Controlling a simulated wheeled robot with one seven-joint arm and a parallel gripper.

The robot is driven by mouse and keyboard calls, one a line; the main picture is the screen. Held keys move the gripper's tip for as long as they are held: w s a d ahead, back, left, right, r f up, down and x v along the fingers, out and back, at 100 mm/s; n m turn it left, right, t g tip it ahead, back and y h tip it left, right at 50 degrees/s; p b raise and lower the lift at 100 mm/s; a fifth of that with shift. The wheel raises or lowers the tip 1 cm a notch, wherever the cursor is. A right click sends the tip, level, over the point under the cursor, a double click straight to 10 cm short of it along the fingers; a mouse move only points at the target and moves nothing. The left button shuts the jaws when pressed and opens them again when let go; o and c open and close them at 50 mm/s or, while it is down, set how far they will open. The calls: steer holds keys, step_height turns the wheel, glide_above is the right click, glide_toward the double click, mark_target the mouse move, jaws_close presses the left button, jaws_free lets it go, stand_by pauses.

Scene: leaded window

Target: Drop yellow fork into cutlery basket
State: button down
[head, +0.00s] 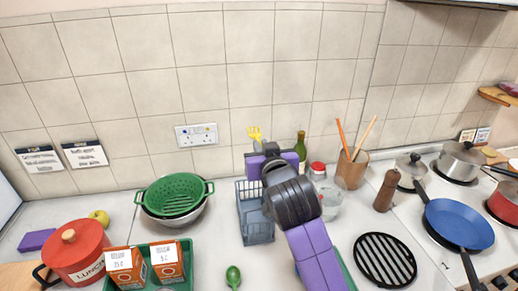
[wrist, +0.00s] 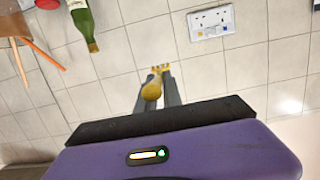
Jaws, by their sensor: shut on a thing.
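My gripper (wrist: 158,88) is shut on the yellow fork (wrist: 152,88). The grey-blue cutlery basket (head: 257,229) stands on the counter, below and a little left of the gripper. My arm hides part of the basket's right side. The fork is apart from the basket, held higher than its rim.
A green colander (head: 174,193) in a metal bowl is left of the basket. A green bottle (head: 300,147), a glass jar (head: 328,203) and a utensil pot (head: 352,169) stand to the right. A green spoon (head: 233,276) lies in front. Orange boxes (head: 167,262) stand in a green tray.

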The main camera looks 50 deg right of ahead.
steer(key=shift+a+f+b, duration=0.1)
steer(key=shift+f+b, duration=0.3)
step_height(320, 180, down, 5)
steer(key=b, duration=0.4)
steer(key=shift+b, duration=0.4)
steer(key=c, duration=1.4)
jaws_free()
steer(key=b+v, duration=0.1)
steer(key=v, duration=0.6)
steer(key=shift+s+a, duration=0.2)
steer(key=shift+s, duration=0.15)
